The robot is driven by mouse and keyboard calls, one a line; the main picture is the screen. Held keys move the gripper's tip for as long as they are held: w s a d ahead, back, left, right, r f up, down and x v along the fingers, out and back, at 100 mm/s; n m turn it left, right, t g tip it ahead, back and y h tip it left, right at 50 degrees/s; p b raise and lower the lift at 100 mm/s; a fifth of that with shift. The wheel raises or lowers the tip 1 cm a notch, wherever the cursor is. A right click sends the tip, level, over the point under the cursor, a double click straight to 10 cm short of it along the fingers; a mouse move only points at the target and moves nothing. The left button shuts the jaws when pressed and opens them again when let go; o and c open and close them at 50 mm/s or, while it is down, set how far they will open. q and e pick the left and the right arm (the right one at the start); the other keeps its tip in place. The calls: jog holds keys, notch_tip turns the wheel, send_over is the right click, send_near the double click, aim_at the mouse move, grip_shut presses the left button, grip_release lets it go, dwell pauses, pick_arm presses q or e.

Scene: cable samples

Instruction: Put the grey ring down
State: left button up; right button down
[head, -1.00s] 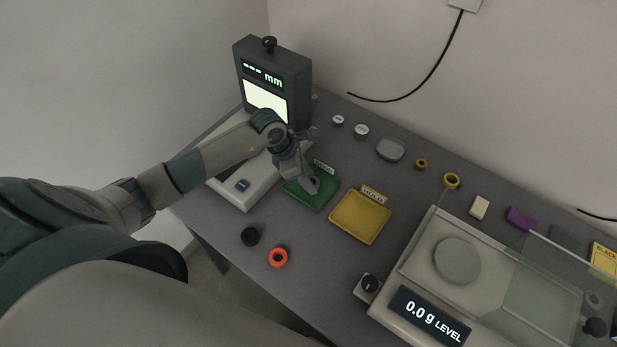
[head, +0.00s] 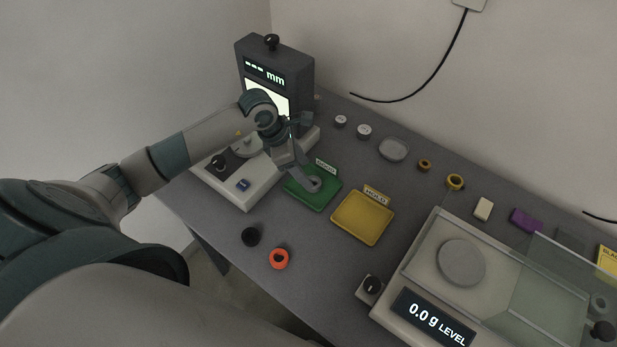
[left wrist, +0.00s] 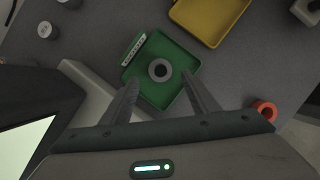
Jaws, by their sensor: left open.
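The grey ring (left wrist: 160,70) lies in the green tray (left wrist: 152,97), near its middle. In the head view the ring (head: 314,184) shows on the green tray (head: 318,202), partly beside my gripper. My left gripper (head: 303,180) is over the tray. In the left wrist view its two fingers (left wrist: 160,88) are spread apart, with the ring beyond and between their tips and not held. My right gripper is not in view.
A yellow tray (head: 362,218) stands right of the green one. A black ring (head: 251,236) and an orange ring (head: 279,259) lie in front. The gauge (head: 276,75) stands behind my left arm, and the scale (head: 462,262) is at the right.

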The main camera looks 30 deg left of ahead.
pick_arm(q)
jog(key=b+v, duration=0.1)
jog(key=v, duration=0.6)
jog(key=shift+b, duration=0.35)
jog(key=shift+s+d, duration=0.1)
